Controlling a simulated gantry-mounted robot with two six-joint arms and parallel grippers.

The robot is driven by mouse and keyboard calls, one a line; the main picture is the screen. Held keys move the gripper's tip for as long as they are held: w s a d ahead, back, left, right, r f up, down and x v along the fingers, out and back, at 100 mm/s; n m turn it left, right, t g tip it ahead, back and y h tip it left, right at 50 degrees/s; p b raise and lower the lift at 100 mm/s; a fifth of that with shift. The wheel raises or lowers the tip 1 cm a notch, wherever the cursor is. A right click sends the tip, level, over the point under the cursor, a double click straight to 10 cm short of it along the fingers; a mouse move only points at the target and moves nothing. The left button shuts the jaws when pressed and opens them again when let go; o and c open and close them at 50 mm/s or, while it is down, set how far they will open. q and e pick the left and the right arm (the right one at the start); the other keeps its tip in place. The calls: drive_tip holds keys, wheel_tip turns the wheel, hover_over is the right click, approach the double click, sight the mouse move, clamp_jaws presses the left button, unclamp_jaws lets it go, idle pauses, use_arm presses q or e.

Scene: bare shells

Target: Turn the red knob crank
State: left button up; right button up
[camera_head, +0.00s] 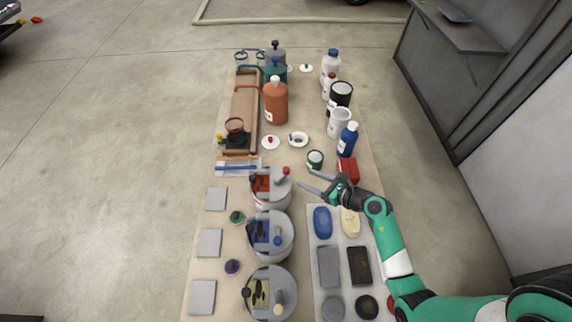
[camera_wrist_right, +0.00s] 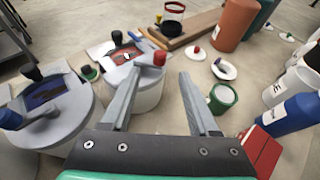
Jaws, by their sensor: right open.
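The crank with the red knob (camera_head: 286,171) is on top of a grey round pot (camera_head: 277,194), the farthest of three similar pots in the head view. In the right wrist view the red knob (camera_wrist_right: 159,58) shows just beyond the fingertips, in line with the gap between them. My right gripper (camera_head: 306,178) is open and empty, just right of the pot and pointing left towards the knob. In the right wrist view its two fingers (camera_wrist_right: 160,74) are spread apart with nothing between them, apart from the knob. My left gripper is not in view.
A blue-knob pot (camera_head: 271,240) and a pale-knob pot (camera_head: 275,293) stand nearer. A green can (camera_head: 315,159) and a red box (camera_head: 347,170) are close to the right gripper. A tray (camera_head: 340,240) with blocks lies beneath my right arm. Bottles crowd the far end.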

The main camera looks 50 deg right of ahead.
sight(288, 170)
drive_tip(key=b+x, duration=0.3)
drive_tip(key=x, duration=0.7)
drive_tip(key=shift+b, duration=0.35)
drive_tip(key=shift+w+f, duration=0.15)
drive_tip(key=shift+w, duration=0.4)
drive_tip(key=shift+c, duration=0.2)
clamp_jaws()
